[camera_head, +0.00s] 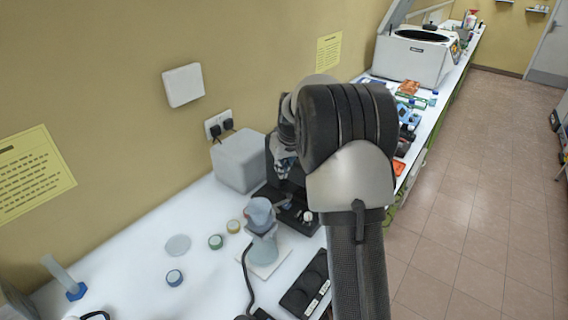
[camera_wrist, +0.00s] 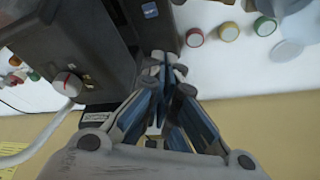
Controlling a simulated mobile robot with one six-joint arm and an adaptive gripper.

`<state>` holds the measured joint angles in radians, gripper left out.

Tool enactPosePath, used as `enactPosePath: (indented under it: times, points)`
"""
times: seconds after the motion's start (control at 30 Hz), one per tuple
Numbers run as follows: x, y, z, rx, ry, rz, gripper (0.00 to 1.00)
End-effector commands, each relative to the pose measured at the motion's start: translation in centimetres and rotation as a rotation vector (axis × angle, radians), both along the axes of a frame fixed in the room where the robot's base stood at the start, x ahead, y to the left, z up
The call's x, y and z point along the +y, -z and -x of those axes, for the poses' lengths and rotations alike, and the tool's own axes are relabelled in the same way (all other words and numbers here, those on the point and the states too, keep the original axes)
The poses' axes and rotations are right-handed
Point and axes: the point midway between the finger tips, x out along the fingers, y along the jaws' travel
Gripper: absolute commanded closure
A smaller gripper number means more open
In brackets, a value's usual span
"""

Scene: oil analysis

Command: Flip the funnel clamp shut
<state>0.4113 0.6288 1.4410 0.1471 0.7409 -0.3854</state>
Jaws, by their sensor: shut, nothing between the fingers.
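A grey funnel assembly (camera_head: 262,213) stands on a pale square base (camera_head: 270,262) on the bench, left of my arm in the head view. I cannot make out its clamp, or whether that is open or closed. In the wrist view a translucent grey rounded shape (camera_wrist: 290,22) at the upper right may be part of the funnel. My gripper (camera_wrist: 166,62) is shut and empty in the wrist view, its tips beside a dark apparatus. In the head view my gripper (camera_head: 283,163) is partly hidden by my arm, above and beyond the funnel.
A dark apparatus (camera_head: 291,208) stands close under my gripper; its red-marked knob (camera_wrist: 67,83) shows in the wrist view. A grey box (camera_head: 239,160) is by the wall. Small lidded jars (camera_head: 215,241) stand left of the funnel. The bench's left part is mostly clear.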

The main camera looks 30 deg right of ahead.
Motion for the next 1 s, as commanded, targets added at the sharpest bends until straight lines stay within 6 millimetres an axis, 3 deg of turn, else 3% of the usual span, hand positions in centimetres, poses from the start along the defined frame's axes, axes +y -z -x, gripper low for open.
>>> enactPosePath:
  times: [0.03,0.13,0.43,1.0]
  points:
    - [0.0,1.4,-0.4,0.004,0.0,-0.001,1.0]
    - [-0.1,3.3,-1.1,0.002,-0.001,-0.001,1.0]
    - [0.3,3.3,2.5,-0.001,0.0,0.0,1.0]
    - [0.4,3.3,3.0,0.0,0.009,0.0,1.0]
